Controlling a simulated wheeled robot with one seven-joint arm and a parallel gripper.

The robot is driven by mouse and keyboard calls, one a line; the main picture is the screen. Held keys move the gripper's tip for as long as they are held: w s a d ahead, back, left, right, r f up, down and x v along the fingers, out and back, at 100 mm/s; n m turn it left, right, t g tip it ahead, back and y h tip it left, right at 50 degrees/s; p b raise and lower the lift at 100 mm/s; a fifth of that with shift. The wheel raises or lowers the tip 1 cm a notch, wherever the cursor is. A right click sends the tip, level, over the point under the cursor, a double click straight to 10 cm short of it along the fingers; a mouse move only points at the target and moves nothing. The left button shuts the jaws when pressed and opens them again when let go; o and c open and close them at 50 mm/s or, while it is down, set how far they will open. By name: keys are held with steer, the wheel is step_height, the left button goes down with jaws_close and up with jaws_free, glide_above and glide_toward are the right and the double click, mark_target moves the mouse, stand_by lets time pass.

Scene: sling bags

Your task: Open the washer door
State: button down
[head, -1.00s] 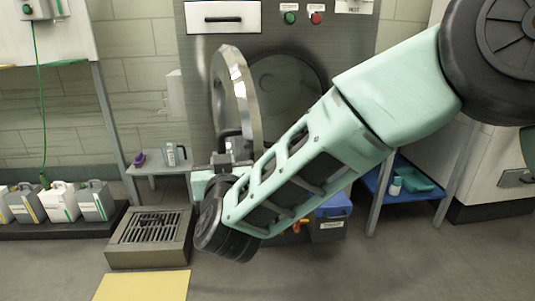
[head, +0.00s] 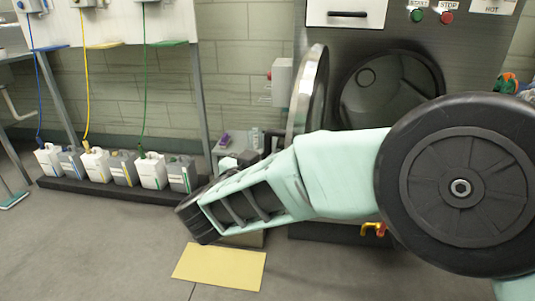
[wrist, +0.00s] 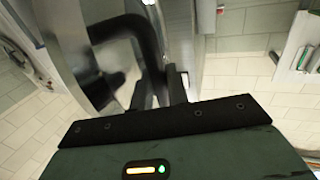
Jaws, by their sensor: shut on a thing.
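The washer (head: 460,60) is a grey steel machine at the right of the head view. Its round door (head: 308,92) stands swung out to the left, seen nearly edge-on, and the dark drum opening (head: 390,90) shows beside it. My gripper (head: 266,146) is at the outer side of the door, partly hidden by my arm. In the wrist view, my gripper (wrist: 158,92) is shut on the black door handle (wrist: 148,38), with the door's metal rim (wrist: 75,50) at the left. My arm covers the lower part of the washer.
A yellow mat (head: 220,266) lies on the floor below my arm. Several jugs (head: 122,168) stand on a low dark plinth at the left. A small side table (head: 222,152) stands by the wall behind my gripper. The floor at front left is clear.

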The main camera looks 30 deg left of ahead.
steer(key=shift+w+r, duration=0.1)
steer(key=shift+w, duration=0.1)
steer(key=c, duration=1.7)
jaws_free()
steer(key=shift+d, duration=0.1)
steer(key=shift+s, duration=0.15)
steer(key=s+p, duration=0.2)
steer(key=s, duration=1.5)
steer(key=shift+a, duration=0.2)
steer(key=shift+s, duration=0.1)
